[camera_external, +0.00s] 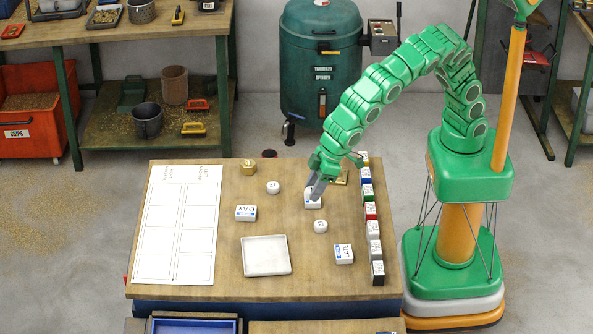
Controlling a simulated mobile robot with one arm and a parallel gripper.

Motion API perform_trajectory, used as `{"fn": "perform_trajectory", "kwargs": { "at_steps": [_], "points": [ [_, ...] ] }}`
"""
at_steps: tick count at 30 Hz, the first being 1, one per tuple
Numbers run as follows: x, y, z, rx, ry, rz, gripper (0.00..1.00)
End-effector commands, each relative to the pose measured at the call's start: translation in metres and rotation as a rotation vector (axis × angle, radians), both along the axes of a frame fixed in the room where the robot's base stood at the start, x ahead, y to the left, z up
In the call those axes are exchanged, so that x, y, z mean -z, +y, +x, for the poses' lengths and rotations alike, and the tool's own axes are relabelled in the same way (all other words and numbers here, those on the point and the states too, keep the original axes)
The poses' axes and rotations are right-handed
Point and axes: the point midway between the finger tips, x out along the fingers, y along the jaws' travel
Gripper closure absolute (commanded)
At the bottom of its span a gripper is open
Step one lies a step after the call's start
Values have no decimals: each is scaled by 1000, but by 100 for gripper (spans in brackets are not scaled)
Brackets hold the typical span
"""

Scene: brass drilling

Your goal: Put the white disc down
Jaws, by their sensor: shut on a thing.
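One round white disc (273,187) lies left of my gripper, near the brass hexagonal piece. Another round white disc (320,226) lies just in front of my gripper. Both discs are apart from the fingers and have small dark marks on top.
A white sheet with printed columns (177,225) covers the table's left side. A square pale tray (267,256), a DAY block (246,213), a LATE block (344,254) and a brass piece (248,167) stand on the wooden table (200,293). Several coloured blocks (371,211) line the right edge.

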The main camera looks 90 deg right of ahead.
Motion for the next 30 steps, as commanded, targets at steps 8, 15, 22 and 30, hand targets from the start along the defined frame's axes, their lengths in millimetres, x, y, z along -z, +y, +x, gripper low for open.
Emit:
{"fn": "perform_trajectory", "kwargs": {
  "at_steps": [8,15,22,30],
  "points": [
    [7,24,-2,-17,8,1,88],
    [17,39,17,-17,9,2,88],
    [26,54,35,-17,5,5,88],
    [37,69,52,-17,7,3,88]
  ]
}}
